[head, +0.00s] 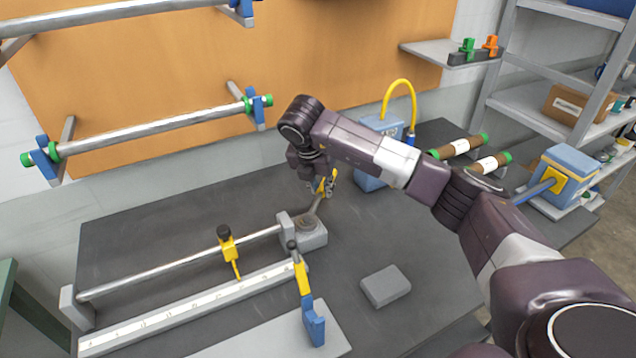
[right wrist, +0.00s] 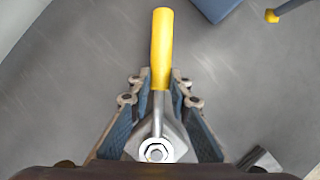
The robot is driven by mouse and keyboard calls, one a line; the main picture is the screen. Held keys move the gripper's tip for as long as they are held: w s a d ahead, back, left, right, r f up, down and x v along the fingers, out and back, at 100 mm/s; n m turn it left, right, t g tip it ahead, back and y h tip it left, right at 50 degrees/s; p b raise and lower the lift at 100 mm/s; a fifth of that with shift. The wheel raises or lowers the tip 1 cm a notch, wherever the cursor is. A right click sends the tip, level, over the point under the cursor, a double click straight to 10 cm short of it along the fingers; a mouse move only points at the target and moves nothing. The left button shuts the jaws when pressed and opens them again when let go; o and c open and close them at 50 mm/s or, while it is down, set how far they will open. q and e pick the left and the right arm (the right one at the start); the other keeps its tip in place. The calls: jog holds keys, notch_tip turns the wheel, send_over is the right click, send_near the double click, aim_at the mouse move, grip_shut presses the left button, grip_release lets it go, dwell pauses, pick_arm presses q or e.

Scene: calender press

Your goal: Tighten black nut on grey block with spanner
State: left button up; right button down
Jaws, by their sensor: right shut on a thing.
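The spanner has a yellow handle (right wrist: 161,48) and a grey metal shaft ending in a ring. In the right wrist view its ring (right wrist: 155,149) sits around a hexagonal nut, which looks pale grey there rather than black. The grey block (head: 314,238) stands at the right end of the rod on the dark table, and the spanner's lower end reaches its top. My right gripper (head: 325,184) is above and just behind the block, shut on the spanner. In the right wrist view its fingers (right wrist: 159,96) flank the shaft. My left gripper is not in view.
A ruled rail (head: 190,309), a yellow slider (head: 229,250) and a yellow-blue lever (head: 307,300) lie left and in front of the block. A loose grey slab (head: 386,286) is to the right. A blue box (head: 368,178) with a yellow hose stands behind.

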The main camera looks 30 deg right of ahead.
jog(key=shift+s+d+r+m+g+p, duration=0.1)
jog(key=shift+s+d+m+g+p, duration=0.15)
jog(key=shift+s+m+p, duration=0.3)
jog(key=shift+s+d+r+m+g+p, duration=0.15)
jog(key=shift+s+d+m+p, duration=0.2)
jog(key=shift+m, duration=0.3)
jog(key=s+m+p, duration=0.1)
jog(key=s+m+g+p, duration=0.1)
jog(key=m, duration=0.1)
jog(key=shift+s+d+h, duration=0.2)
jog(key=shift+d+h, duration=0.2)
jog(key=shift+s+f+m, duration=0.2)
jog(key=shift+s+m, duration=0.05)
jog(key=shift+m, duration=0.05)
jog(key=shift+s+d+m+g, duration=0.1)
jog(key=shift+s+m+g, duration=0.3)
jog(key=shift+s+m, duration=0.15)
jog(key=shift+s+r+m+g+p, duration=0.1)
jog(key=shift+s+m+g+p, duration=0.35)
jog(key=shift+s+m, duration=0.6)
jog(key=s+m+p, duration=0.1)
jog(key=m+g+p, duration=0.1)
jog(key=p, duration=0.1)
jog(key=shift+s+a+m, duration=0.3)
jog(key=shift+s, duration=0.05)
jog(key=shift+s+a+m+g+p, duration=0.25)
jog(key=shift+s+m+p, duration=0.35)
jog(key=shift+m+p, duration=0.15)
jog(key=shift+w, duration=0.1)
